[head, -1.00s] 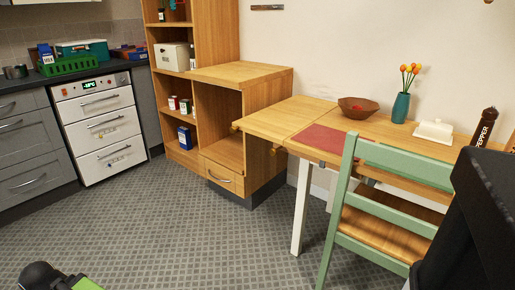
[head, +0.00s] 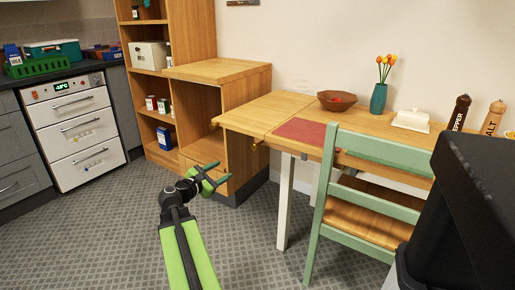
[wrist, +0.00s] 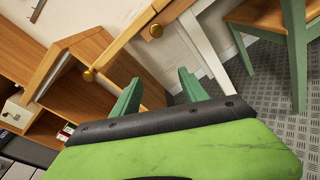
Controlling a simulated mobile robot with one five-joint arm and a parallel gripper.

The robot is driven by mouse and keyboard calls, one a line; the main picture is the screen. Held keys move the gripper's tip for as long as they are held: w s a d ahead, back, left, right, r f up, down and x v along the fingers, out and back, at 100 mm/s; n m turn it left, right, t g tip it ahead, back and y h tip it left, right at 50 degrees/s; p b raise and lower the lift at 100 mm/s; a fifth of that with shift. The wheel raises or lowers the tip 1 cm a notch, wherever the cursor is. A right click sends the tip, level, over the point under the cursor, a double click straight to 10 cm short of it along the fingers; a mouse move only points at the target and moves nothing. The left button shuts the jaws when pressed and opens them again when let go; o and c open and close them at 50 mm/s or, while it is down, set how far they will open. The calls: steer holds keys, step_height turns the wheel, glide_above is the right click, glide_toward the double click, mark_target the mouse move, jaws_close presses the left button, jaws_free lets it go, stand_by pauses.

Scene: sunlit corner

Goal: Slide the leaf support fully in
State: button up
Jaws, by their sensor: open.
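The wooden table (head: 365,127) has a leaf (head: 258,113) at its left end, lying level with the top. Two brass knobs show under the leaf, a nearer one (head: 254,147) and a farther one at the left end. In the wrist view one knob (wrist: 89,75) caps the end of a light wooden bar, seemingly a leaf support (wrist: 125,40); another knob (wrist: 156,30) is to its right. I cannot tell how far each support sticks out. My gripper (head: 222,171) is open and empty, below and left of the nearer knob, apart from both. Its fingers (wrist: 160,82) point toward the knobs.
A green chair (head: 370,190) stands at the table's front. A wooden cabinet (head: 220,72) stands close behind the leaf. A red mat (head: 300,131), bowl (head: 337,100) and vase (head: 378,98) are on the table. The floor (head: 110,235) at left is clear.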

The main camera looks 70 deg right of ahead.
mark_target(258, 144)
steer(key=s+d+r, duration=0.1)
steer(key=s+d, duration=0.1)
steer(key=d, duration=0.4)
steer(key=s+d+r+n+h, duration=0.1)
steer(key=s+d, duration=0.2)
steer(key=d, duration=0.4)
steer(key=s+d+r+n+g, duration=0.1)
steer(key=s+d, duration=0.2)
steer(key=d, duration=0.4)
steer(key=shift+s, duration=0.1)
jaws_close()
stand_by(0.7)
